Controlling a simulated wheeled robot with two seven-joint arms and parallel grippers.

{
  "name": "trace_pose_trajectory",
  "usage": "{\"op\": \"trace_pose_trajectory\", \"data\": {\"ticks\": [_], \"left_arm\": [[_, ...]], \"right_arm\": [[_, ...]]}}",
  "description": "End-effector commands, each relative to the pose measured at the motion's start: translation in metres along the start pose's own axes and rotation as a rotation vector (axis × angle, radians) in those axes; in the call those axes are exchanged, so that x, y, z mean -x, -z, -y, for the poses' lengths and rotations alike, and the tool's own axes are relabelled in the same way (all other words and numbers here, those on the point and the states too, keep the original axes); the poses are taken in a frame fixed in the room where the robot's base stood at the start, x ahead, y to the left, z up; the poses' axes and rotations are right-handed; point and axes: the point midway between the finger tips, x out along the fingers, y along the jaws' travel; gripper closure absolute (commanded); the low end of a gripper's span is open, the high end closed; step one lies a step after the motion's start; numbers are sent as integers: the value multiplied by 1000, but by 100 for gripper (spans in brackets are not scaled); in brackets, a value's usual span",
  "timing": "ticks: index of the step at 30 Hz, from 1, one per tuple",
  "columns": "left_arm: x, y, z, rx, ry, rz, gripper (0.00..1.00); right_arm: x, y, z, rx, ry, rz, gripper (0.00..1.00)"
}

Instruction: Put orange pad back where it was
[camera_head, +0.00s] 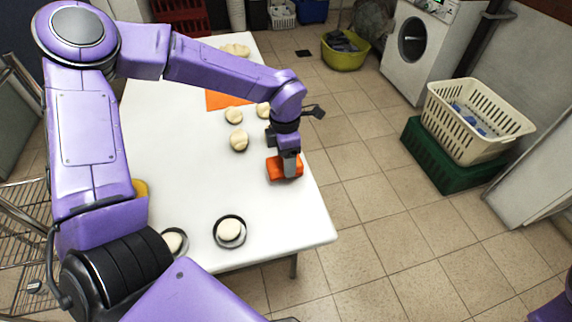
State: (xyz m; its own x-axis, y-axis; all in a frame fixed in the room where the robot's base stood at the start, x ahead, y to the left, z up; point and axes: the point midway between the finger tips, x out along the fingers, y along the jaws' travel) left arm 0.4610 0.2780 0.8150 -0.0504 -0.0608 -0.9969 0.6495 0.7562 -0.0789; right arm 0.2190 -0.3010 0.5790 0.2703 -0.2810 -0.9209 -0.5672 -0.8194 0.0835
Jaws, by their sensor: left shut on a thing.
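The orange pad (283,171) is a small block-like piece near the right edge of the white table (190,190). My left gripper (288,160) points down from above, shut on the pad. Its fingers hide part of the pad, and I cannot tell whether the pad touches the tabletop or hangs just above it. A flat orange sheet (222,101) lies farther back on the table, partly behind my left arm. My right gripper is out of view.
Pale round pieces stand on the table, some on dark round dishes, such as the front dish (230,244). A yellow item (140,188) is half hidden by my arm. A cream basket (475,125) on a green crate (440,165) stands right. The table's middle is clear.

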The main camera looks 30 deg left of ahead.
Motion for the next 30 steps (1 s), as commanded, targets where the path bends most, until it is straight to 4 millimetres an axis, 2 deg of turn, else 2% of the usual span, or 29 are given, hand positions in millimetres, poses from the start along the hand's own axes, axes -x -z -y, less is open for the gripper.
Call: {"op": "trace_pose_trajectory", "data": {"ticks": [1, 4, 15, 16, 18, 26, 30], "left_arm": [[-11, 2, 1, -2, 4, -7, 68], [-24, 1, 0, -1, 3, -5, 68], [-29, 1, 0, 0, 4, -2, 68], [-28, 1, 0, 0, 3, -2, 30], [-28, 1, 0, 0, 3, -2, 14], [-27, 1, 0, 0, 3, -2, 14], [-12, 0, 0, 0, 1, 1, 14]], "right_arm": [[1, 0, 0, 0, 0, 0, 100], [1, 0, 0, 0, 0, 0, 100], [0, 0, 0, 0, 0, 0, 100], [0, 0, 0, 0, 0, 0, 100], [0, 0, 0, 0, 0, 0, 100], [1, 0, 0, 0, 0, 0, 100], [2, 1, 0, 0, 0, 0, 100]]}}
